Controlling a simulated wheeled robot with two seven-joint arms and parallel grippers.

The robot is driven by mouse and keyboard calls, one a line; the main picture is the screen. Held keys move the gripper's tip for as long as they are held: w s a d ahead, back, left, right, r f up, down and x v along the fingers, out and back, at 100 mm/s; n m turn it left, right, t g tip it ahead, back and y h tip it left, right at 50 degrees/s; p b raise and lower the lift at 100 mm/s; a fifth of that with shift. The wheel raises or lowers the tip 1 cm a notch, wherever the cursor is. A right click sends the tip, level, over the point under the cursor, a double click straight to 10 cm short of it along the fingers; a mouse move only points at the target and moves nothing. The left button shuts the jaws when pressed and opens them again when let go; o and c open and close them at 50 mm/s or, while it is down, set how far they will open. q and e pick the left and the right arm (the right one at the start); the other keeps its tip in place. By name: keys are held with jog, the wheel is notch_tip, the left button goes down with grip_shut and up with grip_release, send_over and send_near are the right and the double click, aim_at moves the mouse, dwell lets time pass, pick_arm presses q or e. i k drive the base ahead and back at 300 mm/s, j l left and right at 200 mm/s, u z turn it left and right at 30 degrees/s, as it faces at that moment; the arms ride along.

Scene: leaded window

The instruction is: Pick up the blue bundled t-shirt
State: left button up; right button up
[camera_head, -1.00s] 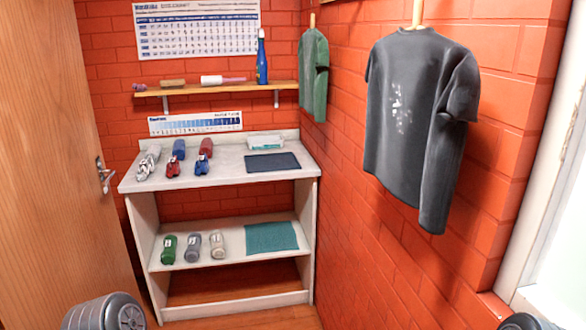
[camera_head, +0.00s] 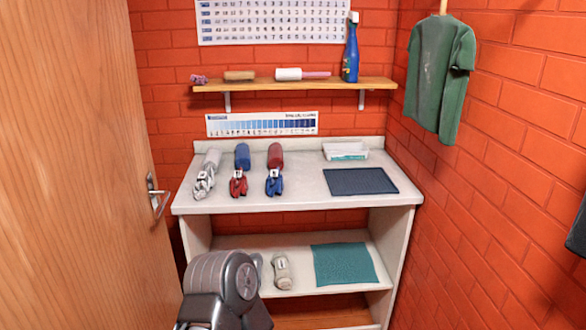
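On the white counter (camera_head: 300,196) a row of rolled bundles lies at the left. A blue cylindrical roll (camera_head: 242,157) lies in the middle, with a lumpy red bundle (camera_head: 238,184) in front. To its right a red roll (camera_head: 275,156) has a lumpy blue bundle (camera_head: 274,183) in front. I cannot tell for sure whether the blue roll or the lumpy blue bundle is the t-shirt. A white roll (camera_head: 211,158) and a grey-white bundle (camera_head: 203,184) lie at the left. Neither gripper shows; only part of my arm is at lower left, below the counter.
A dark blue mat (camera_head: 361,181) and a white tray (camera_head: 345,152) are on the counter's right. The lower shelf holds a beige bottle (camera_head: 282,271) and teal mat (camera_head: 346,264). A wooden door (camera_head: 85,160) stands close on the left. A green shirt (camera_head: 440,75) hangs right.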

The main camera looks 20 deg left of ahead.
aim_at(273, 182)
jog(key=i+j+z, duration=0.1)
jog(key=i+j, duration=0.5)
jog(key=j, duration=0.2)
jog(key=i+j+z, duration=0.15)
jog(key=j, duration=0.25)
jog(key=i, duration=0.1)
